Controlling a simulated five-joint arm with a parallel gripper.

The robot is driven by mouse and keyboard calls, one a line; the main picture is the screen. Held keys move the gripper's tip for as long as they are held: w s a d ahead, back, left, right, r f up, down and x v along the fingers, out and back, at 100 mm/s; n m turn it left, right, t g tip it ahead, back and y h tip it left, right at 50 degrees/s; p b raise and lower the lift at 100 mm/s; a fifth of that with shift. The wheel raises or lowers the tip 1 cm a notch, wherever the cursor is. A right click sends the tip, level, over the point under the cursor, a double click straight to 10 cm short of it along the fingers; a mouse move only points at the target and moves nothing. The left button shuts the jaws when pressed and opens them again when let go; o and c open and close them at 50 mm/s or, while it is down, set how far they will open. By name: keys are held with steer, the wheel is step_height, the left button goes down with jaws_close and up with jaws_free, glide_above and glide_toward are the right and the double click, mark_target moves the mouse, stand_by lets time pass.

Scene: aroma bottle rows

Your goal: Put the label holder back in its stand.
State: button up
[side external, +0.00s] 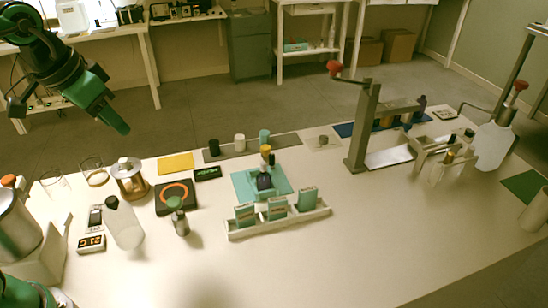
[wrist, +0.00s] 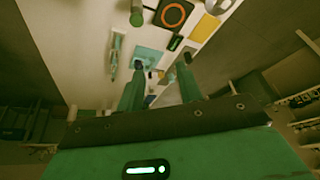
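My gripper (side external: 118,124) hangs high at the upper left in the side view, well away from the table objects. In the wrist view its two green fingers (wrist: 161,70) are apart with nothing between them. I cannot tell for certain which thing is the label holder. A long pale rack (side external: 238,233) on the table's front middle holds three upright teal cards, left (side external: 245,215), middle (side external: 277,208) and right (side external: 307,199). A teal mat (side external: 243,184) behind it bears a dark bottle (side external: 264,181) with a yellow-topped piece above it.
A grey post with a red-knobbed crank (side external: 362,130) and a pale wooden rack (side external: 428,160) stand at the right. The front right is clear.

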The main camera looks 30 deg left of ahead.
steer(key=s+a+f+n+t, duration=0.1)
steer(key=s+a+f, duration=0.2)
steer(key=s+f, duration=0.2)
steer(key=shift+s+a+f+n, duration=0.15)
steer(key=shift+s+n, duration=0.25)
steer(key=shift+s, duration=1.2)
